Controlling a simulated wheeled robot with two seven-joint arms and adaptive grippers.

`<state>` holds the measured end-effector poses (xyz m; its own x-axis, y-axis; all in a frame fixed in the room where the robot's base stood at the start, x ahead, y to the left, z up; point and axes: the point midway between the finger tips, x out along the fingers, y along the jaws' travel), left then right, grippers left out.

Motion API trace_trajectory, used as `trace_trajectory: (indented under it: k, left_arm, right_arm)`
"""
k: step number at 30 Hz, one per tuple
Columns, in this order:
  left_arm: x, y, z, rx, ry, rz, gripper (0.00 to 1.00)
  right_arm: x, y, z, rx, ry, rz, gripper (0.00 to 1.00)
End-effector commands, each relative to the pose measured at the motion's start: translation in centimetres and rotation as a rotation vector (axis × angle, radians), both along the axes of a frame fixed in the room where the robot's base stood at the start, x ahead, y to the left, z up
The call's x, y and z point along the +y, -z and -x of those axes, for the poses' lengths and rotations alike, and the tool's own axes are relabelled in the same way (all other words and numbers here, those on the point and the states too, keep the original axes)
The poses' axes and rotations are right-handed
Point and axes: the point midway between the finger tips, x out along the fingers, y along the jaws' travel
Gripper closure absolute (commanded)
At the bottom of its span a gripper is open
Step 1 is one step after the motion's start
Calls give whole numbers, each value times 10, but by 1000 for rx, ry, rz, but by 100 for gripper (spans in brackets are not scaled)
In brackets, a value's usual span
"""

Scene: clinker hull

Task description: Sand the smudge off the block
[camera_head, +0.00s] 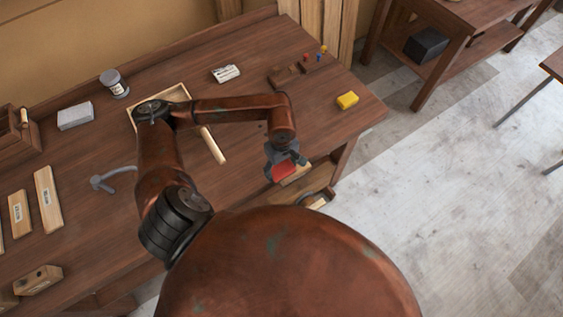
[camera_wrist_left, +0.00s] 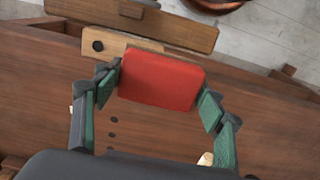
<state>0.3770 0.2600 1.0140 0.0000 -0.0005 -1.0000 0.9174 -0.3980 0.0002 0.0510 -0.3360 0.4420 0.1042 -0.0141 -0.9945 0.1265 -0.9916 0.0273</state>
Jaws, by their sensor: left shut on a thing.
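My left gripper (camera_head: 284,161) is shut on a red sanding block (camera_wrist_left: 160,80), held between its green-padded fingers in the wrist view. The red block also shows in the head view (camera_head: 283,169), at the bench's front edge. A pale wood block (camera_wrist_left: 112,43) lies just beyond it, partly hidden by the red block and a finger. A round dark smudge (camera_wrist_left: 97,46) shows on its left end. In the head view the pale block (camera_head: 298,174) is mostly covered by the gripper. I cannot tell if the two blocks touch. My right gripper is not in view.
The brown workbench (camera_head: 235,180) has a wooden vise jaw (camera_wrist_left: 150,22) along its edge, beyond the pale block. Bare wood surrounds the yellow block.

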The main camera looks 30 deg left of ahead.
Motion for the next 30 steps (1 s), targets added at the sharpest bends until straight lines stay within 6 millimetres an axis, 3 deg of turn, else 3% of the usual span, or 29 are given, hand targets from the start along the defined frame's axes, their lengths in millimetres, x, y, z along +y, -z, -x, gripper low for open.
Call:
trace_trajectory:
  k: [12, 30]
  left_arm:
    - [-1, -34, -1, -2, 2, 0, 62]
    - [-2, -34, -2, -2, 17, 1, 62]
  right_arm:
    - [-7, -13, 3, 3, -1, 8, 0]
    - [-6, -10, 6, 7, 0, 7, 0]
